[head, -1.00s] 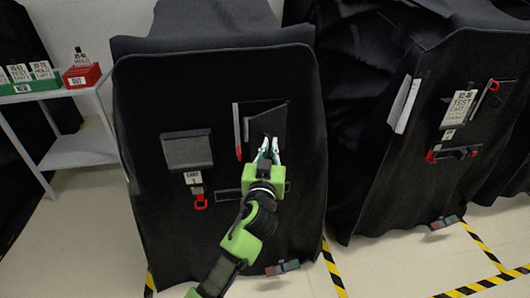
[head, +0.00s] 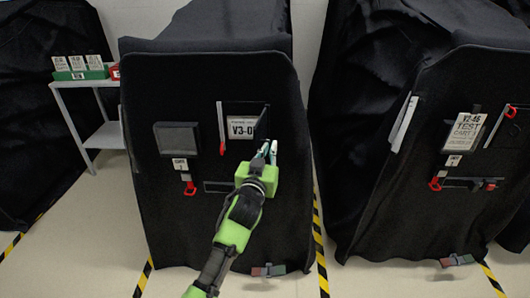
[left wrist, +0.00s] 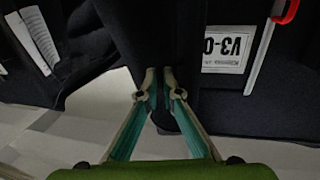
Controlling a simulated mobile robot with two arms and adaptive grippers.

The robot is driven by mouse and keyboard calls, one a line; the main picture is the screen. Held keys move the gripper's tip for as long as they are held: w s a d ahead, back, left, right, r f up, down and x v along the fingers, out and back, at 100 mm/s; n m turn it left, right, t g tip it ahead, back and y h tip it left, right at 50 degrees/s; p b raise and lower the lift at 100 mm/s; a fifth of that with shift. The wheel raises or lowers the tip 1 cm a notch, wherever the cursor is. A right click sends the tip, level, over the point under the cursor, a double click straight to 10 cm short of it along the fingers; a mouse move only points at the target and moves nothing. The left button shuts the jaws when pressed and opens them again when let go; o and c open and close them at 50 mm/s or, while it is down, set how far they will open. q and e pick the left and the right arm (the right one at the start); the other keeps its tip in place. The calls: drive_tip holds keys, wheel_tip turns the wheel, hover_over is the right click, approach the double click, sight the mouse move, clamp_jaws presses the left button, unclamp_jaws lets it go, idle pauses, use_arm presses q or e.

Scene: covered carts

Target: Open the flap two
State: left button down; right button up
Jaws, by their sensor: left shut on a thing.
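The covered cart (head: 160,90) in front of me has a small black flap (head: 263,124) on its front. The flap stands swung out at the right side of its opening. A white label (head: 241,128) reading "V3-0…" shows in the opening; its end is hidden behind the flap. My left gripper (head: 268,150) is shut on the flap near its lower edge. In the left wrist view the fingertips (left wrist: 159,78) are close together on dark material, and the label (left wrist: 226,48) shows to their right. My right gripper is not in view.
A white strip with a red tip (head: 221,128) hangs left of the opening. A grey panel (head: 178,138) and a tag with a red clip (head: 187,176) are further left. Another covered cart (head: 440,85) stands at right. A shelf (head: 105,136) is at back left.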

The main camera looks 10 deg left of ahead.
use_arm(q)
drive_tip(key=shift+r, duration=0.1)
idle(0.4)
drive_tip(key=c, duration=2.2)
unclamp_jaws()
drive_tip(key=s, duration=1.2)
drive_tip(key=shift+a, duration=0.4)
drive_tip(key=shift+c, duration=0.5)
